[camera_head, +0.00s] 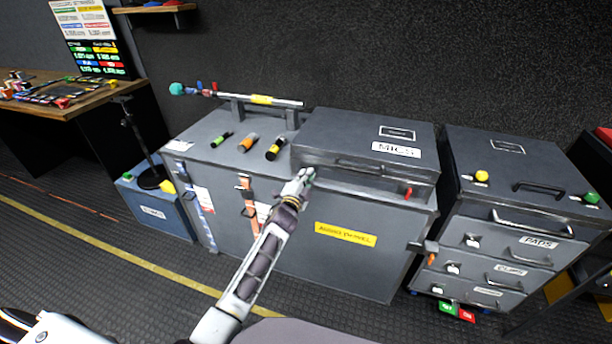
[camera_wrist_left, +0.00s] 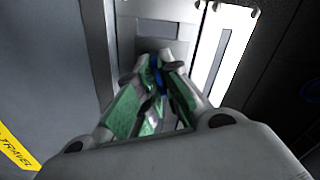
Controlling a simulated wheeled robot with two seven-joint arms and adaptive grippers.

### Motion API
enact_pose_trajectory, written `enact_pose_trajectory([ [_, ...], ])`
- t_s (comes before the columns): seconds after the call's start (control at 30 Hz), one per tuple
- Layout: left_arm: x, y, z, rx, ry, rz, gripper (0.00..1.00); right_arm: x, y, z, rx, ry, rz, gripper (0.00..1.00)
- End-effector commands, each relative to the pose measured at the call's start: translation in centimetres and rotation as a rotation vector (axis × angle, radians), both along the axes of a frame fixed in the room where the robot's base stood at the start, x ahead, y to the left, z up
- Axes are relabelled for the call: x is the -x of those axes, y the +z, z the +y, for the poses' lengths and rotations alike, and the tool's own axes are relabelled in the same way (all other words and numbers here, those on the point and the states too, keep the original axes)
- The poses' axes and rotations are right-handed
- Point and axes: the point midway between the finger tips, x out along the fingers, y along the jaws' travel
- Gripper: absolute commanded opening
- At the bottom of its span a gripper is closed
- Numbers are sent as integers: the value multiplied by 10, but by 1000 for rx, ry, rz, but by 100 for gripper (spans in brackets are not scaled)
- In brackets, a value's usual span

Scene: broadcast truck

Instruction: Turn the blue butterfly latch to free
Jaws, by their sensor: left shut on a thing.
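The blue butterfly latch (camera_wrist_left: 157,72) shows as a small blue piece between my left fingertips in the left wrist view. My left gripper (camera_wrist_left: 160,68) is shut on it, with green pads on both sides. In the head view, my left gripper (camera_head: 307,176) is at the front left lower edge of the grey case labelled MICS (camera_head: 362,138). The gripper hides the latch there. Most of the latch is covered, so I cannot tell its angle. My right gripper is not in view.
The MICS case sits on a larger grey trunk with a yellow label (camera_head: 345,234). A red latch (camera_head: 408,193) is at the case's right end. A drawer cabinet (camera_head: 510,215) stands close on the right.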

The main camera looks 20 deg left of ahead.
Motion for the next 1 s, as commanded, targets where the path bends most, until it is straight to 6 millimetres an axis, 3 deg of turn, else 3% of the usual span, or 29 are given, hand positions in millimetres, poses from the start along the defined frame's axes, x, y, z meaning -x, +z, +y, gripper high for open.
enact_pose_trajectory([
  [0.3,-1,3,0,274,0,8,0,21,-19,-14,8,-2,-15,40],
  [1.0,-1,5,0,897,-1,27,0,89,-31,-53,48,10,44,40],
])
